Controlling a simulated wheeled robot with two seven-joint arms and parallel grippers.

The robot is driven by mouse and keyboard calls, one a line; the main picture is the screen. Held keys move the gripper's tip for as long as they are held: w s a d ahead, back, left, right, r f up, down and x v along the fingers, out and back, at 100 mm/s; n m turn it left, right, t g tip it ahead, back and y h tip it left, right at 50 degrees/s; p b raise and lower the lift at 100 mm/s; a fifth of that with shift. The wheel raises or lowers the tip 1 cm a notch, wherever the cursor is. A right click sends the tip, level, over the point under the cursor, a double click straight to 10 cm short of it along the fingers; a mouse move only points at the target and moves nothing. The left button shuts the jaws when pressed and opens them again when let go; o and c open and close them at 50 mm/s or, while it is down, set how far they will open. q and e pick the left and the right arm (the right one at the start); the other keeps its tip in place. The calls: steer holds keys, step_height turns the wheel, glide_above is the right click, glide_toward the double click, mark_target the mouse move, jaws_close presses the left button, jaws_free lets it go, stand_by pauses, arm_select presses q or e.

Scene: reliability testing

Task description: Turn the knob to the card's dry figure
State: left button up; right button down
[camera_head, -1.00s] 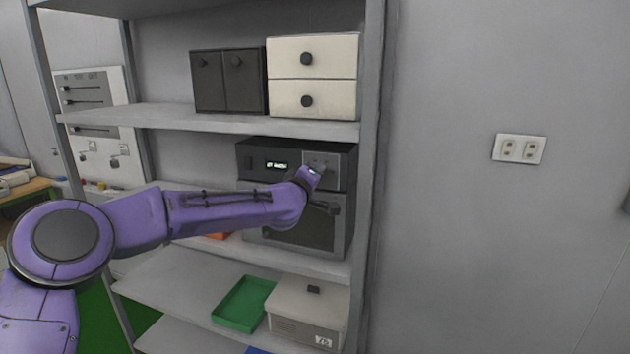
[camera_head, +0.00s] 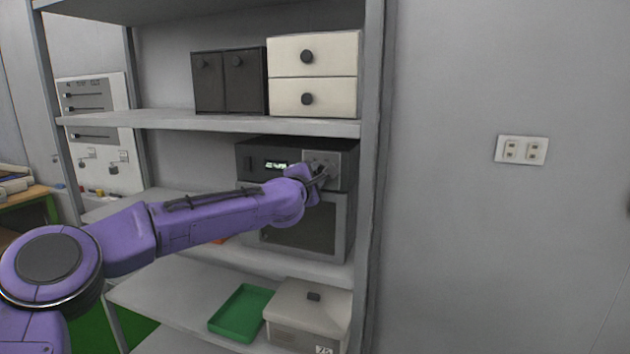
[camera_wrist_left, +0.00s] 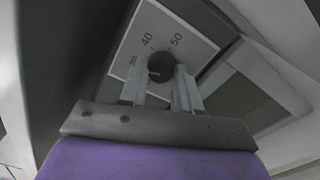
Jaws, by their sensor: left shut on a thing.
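The dark round knob (camera_wrist_left: 161,66) sits on a light dial plate (camera_wrist_left: 190,50) in the left wrist view, with the figures 40 and 50 readable and another, probably 30, at the left. In the head view the plate (camera_head: 333,158) is at the upper right of the dark oven-like machine (camera_head: 250,160) on the middle shelf. My left gripper (camera_wrist_left: 161,80) is shut on the knob, one finger at each side. In the head view the left gripper (camera_head: 322,178) partly covers the plate and hides the knob. No card with a dry figure can be made out. My right gripper is not in view.
The machine has a small lit display (camera_head: 276,165). The shelf above holds a dark cabinet (camera_head: 228,82) and a cream drawer unit (camera_head: 313,75). A green tray (camera_head: 240,312) and a lidded box (camera_head: 308,312) stand below. A shelf post (camera_head: 368,200) rises close right of the machine.

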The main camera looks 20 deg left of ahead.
arm_select(q)
steer(key=shift+a+n, duration=0.1)
steer(key=shift+n, duration=0.6)
steer(key=shift+b, duration=0.3)
steer(key=o, duration=1)
steer(key=shift+o, duration=0.2)
steer(key=shift+s+f, duration=0.1)
steer(key=shift+s, duration=0.3)
steer(key=s+b, duration=0.3)
steer(key=s, duration=0.6)
steer(key=shift+s+a, duration=0.2)
steer(key=shift+s, duration=0.2)
